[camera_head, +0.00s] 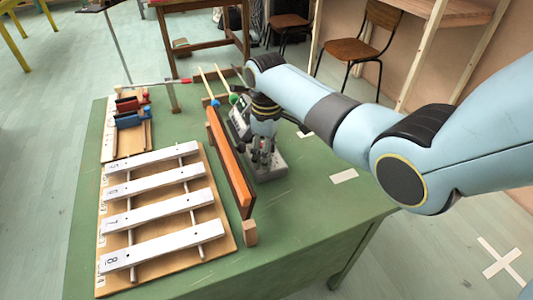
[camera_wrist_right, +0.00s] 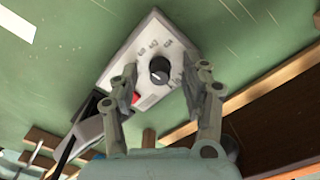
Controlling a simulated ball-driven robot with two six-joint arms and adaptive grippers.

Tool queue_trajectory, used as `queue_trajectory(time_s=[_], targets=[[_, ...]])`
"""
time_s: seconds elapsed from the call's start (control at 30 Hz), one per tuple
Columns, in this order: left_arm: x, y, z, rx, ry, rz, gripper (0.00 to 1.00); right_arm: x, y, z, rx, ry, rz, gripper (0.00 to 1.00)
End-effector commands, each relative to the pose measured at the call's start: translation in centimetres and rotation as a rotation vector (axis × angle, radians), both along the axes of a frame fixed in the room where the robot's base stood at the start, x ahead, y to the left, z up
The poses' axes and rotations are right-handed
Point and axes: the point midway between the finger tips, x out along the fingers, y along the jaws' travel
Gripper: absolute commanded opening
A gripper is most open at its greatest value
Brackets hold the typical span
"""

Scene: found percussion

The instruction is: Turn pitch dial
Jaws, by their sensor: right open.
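A grey control box (camera_head: 274,170) sits on the green table, right of the orange wooden bar. In the right wrist view the box (camera_wrist_right: 149,47) carries a round black dial (camera_wrist_right: 159,70) with a pale pointer line, small printed marks and a red button (camera_wrist_right: 135,98). My right gripper (camera_head: 262,158) points down over the box. In the right wrist view its open fingers (camera_wrist_right: 160,76) stand on either side of the dial, with a gap to it visible. The gripper hides the dial in the head view. My left gripper does not show.
A xylophone with white bars (camera_head: 160,205) lies at the left of the green table (camera_head: 300,225). An orange bar (camera_head: 230,165) stands close beside the box. Mallets (camera_head: 208,85) and small blue and red clamps lie behind. The table's right front is mostly free.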

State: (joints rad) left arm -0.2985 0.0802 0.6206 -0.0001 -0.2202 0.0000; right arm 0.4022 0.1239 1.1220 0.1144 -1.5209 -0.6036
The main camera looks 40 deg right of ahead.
Motion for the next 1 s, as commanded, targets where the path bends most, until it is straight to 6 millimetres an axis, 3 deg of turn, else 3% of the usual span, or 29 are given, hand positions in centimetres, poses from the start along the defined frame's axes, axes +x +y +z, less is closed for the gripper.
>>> queue_trajectory(time_s=[0.3,0.67,1.0], targets=[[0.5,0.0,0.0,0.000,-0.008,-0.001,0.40,0.0,0.0,-0.2,0.000,0.000,0.000,0.45],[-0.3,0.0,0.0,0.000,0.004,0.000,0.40,0.0,0.0,-0.2,0.000,0.000,0.000,0.00],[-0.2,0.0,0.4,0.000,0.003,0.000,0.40,0.0,0.1,-0.2,0.001,0.001,0.031,0.00]])
